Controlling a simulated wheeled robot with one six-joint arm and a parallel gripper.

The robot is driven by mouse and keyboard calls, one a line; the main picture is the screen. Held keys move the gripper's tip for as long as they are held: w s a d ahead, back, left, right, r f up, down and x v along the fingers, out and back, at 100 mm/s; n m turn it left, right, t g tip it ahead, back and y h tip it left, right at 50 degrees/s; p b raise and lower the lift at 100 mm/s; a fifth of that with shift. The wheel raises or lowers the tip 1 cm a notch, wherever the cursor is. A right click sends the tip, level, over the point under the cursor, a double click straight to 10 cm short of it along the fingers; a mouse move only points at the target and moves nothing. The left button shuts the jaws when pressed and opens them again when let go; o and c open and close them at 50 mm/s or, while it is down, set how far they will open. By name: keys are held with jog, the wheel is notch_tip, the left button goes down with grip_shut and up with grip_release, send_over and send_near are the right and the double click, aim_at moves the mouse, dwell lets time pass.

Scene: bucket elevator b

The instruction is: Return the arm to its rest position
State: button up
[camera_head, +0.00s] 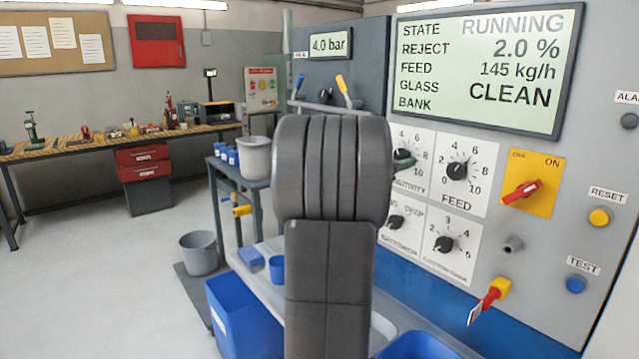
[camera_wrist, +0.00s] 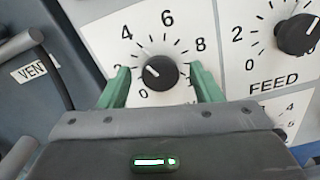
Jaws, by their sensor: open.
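My arm stands upright in the middle of the head view and hides part of the control panel. A green finger of my gripper (camera_head: 404,160) shows just right of the arm, in front of the sensitivity dial. In the wrist view my gripper (camera_wrist: 160,67) is open. Its two green fingers stand left and right of the black sensitivity knob (camera_wrist: 161,74), with visible gaps on both sides. The knob's white mark points to the upper left, below the 4. I cannot tell how far the fingertips are from the panel face.
The feed knob (camera_head: 457,170) is right of my arm, with a red switch on a yellow plate (camera_head: 540,170) beyond. A red-and-yellow valve (camera_head: 490,298) juts out below. A blue bin (camera_head: 243,318) and grey bucket (camera_head: 199,252) stand left. The floor (camera_head: 100,270) at far left is clear.

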jog(key=shift+r+n+p, duration=0.25)
jog(key=shift+n+p, duration=1.05)
jog(key=shift+p, duration=0.75)
jog(key=b+v, duration=0.2)
jog(key=v, duration=1.1)
jog(key=shift+s+a+f+b, duration=0.15)
jog(key=shift+a+f+b, duration=0.1)
jog(key=shift+b, duration=0.05)
